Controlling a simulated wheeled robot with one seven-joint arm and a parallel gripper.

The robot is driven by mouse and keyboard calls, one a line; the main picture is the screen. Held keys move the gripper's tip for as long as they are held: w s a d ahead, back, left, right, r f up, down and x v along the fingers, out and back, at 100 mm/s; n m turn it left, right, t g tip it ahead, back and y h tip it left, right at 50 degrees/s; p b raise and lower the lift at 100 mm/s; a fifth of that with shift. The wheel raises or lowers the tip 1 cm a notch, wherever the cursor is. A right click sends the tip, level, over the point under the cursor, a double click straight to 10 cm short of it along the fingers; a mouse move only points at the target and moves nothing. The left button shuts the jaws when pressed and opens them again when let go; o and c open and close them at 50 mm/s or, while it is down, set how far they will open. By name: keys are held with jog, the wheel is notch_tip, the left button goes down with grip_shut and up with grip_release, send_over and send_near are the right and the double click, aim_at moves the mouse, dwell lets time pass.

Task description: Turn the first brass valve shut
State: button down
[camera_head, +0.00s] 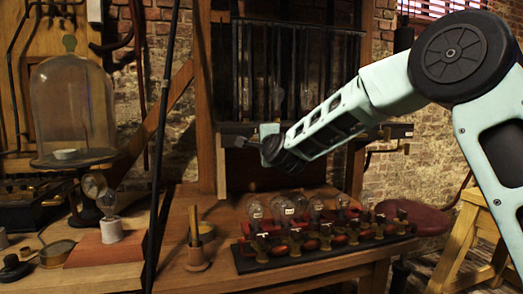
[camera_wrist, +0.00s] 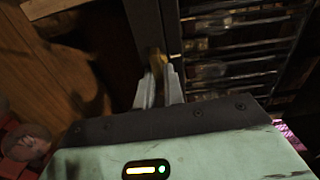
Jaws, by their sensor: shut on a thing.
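My gripper (camera_head: 266,143) is at the left end of a dark horizontal rail below the tall barred frame. In the wrist view my gripper's two pale fingers (camera_wrist: 160,82) are closed on a narrow brass piece, the brass valve (camera_wrist: 157,62). Its top shows just beyond the fingertips, against a dark upright bar. The fingers hide the rest of the valve, and its turned angle is hard to tell. In the head view my wrist covers the gripped valve.
Several glass bulbs stand on a black-based rack (camera_head: 320,256) on the wooden bench below. A glass dome (camera_head: 72,105) stands at left. A thin black pole (camera_head: 157,150) rises in front of the bench. A red-seated stool (camera_head: 420,218) is at right.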

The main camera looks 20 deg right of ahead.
jog(key=shift+m, duration=0.3)
dwell(0.4)
jog(key=c, duration=1.5)
grip_release()
jog(key=shift+s, duration=0.15)
jog(key=s+b, duration=0.2)
jog(key=s, duration=1.5)
jog(key=shift+s+f, duration=0.1)
